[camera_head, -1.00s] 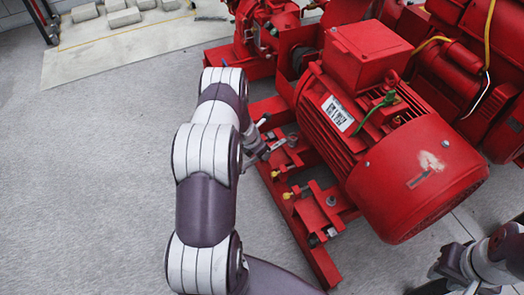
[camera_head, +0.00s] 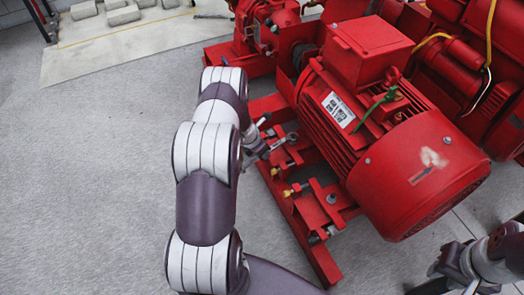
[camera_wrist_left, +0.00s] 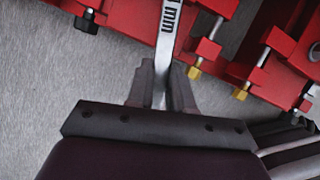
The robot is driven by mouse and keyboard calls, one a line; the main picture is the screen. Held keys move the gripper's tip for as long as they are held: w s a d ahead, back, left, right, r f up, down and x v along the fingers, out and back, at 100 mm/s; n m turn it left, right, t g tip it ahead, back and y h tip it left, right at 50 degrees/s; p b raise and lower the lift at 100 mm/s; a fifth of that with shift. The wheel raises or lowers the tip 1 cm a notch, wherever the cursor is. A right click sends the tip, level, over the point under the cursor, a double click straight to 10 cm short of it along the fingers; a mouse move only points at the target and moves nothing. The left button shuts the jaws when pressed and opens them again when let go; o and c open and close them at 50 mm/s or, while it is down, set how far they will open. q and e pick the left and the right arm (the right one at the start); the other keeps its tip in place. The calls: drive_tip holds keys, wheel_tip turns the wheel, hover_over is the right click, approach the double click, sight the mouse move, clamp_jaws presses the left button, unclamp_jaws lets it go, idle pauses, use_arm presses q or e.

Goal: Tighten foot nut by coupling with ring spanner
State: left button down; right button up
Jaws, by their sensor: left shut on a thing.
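My left gripper (camera_head: 260,148) is mostly hidden behind my arm in the head view. In the left wrist view, its two dark fingers (camera_wrist_left: 161,85) are shut on the grey ring spanner (camera_wrist_left: 172,35), whose handle carries "mm" lettering. In the head view the spanner (camera_head: 282,142) points from the gripper toward the motor foot nearest the coupling. Its ring end is over or beside that foot; I cannot tell whether it sits on the nut, which I cannot make out. The red motor (camera_head: 395,145) stands on the red base frame (camera_head: 312,243). My right gripper (camera_head: 450,268) is at the lower right.
Adjusting bolts with yellow nuts (camera_wrist_left: 240,94) stick out along the frame close to my left gripper. Another foot bolt (camera_head: 331,199) is nearer the front. The red pump (camera_head: 262,35) stands behind. The grey floor at the left is clear.

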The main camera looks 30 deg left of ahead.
use_arm(q)
drive_tip(key=shift+f+b, duration=0.55)
drive_tip(key=shift+f, duration=0.2)
drive_tip(key=shift+r, duration=0.1)
drive_tip(key=shift+w+a+r+p, duration=0.15)
drive_tip(key=shift+a+p, duration=0.2)
drive_tip(key=shift+p, duration=0.3)
drive_tip(key=a+m, duration=0.1)
drive_tip(key=w+a+m+h+b, duration=0.1)
drive_tip(key=a, duration=0.1)
drive_tip(key=w+a+m, duration=0.1)
drive_tip(key=m, duration=0.1)
drive_tip(key=shift+w+a+f+g+h, duration=0.2)
drive_tip(key=shift+g+h, duration=0.1)
drive_tip(key=shift+g, duration=0.1)
drive_tip(key=shift+s+d+r, duration=0.1)
drive_tip(key=shift+s+d, duration=0.05)
drive_tip(key=shift+d, duration=0.1)
drive_tip(key=shift+s+d+p, duration=0.1)
drive_tip(key=shift+d+p, duration=0.05)
drive_tip(key=shift+p, duration=0.2)
